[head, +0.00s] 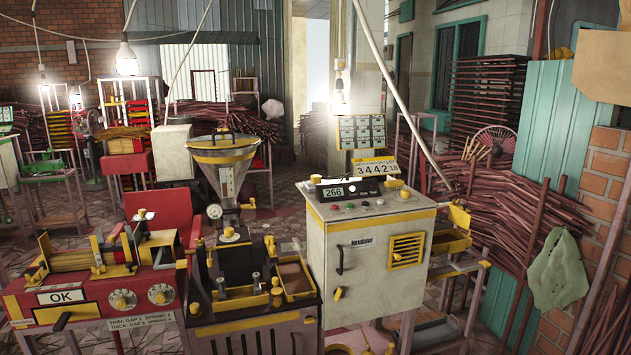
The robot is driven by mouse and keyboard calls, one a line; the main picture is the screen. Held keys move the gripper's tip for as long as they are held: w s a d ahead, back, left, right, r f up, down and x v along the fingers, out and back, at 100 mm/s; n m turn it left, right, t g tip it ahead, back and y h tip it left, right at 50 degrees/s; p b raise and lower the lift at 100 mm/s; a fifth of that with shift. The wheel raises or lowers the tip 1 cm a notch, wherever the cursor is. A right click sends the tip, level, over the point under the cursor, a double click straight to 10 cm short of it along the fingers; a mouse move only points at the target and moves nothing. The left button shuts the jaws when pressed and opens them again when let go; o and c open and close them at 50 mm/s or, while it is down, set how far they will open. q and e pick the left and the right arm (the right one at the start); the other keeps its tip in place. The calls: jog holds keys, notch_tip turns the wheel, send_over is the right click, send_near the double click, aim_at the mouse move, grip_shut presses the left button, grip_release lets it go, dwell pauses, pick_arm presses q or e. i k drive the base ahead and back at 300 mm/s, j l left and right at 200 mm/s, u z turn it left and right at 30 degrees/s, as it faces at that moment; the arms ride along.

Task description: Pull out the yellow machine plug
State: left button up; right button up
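No part that I can surely call the yellow machine plug shows in the head view. A cream control cabinet (372,252) with a yellow top edge stands right of centre. Its front carries a yellow vent panel (407,249), a black handle (339,256) and a small yellow knob (337,293) low on the left. A black and yellow machine (254,312) with a metal hopper (224,163) stands left of the cabinet. Which machine the plug belongs to cannot be told. Neither of my grippers is in view.
A red machine (90,300) with an OK label is at the left. A yellow-edged rack (452,240) adjoins the cabinet's right side. Bundles of brown sticks (490,215) crowd the right wall, where a green cloth (557,270) hangs. Machines fill the front; little floor shows.

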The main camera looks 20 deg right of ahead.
aim_at(316, 179)
jog(key=i+l, duration=0.85)
jog(key=i+l+z, duration=0.05)
jog(key=i, duration=0.05)
